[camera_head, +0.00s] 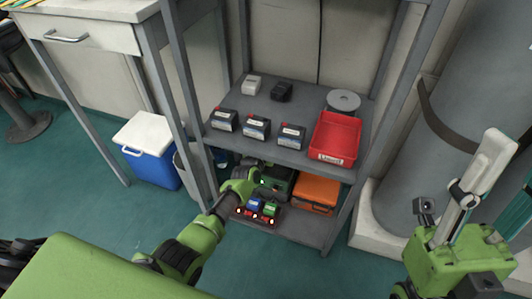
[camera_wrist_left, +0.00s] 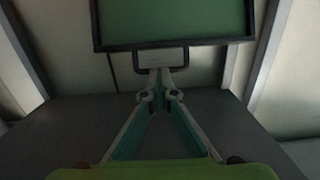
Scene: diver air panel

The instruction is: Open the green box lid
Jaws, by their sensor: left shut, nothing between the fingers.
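The green box (camera_head: 280,181) sits on the lower shelf, partly hidden behind my left arm. In the left wrist view its green panel with a dark rim (camera_wrist_left: 175,22) fills the top. A thin dark handle loop (camera_wrist_left: 160,60) hangs below that rim. My left gripper (camera_wrist_left: 160,76) has its fingertips together, with nothing seen between them, at the loop's lower edge; I cannot tell whether they touch it. In the head view my left gripper (camera_head: 258,168) reaches in at the box's left. My right gripper (camera_head: 488,172) is raised at the right, away from the shelf; its opening is unclear.
An orange case (camera_head: 316,191) stands right of the green box. Small blue, green and red items (camera_head: 258,210) lie in front. The upper shelf (camera_head: 262,110) above holds dark boxes and a red tray (camera_head: 335,139). Shelf posts flank the space. A blue cooler (camera_head: 148,150) stands left.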

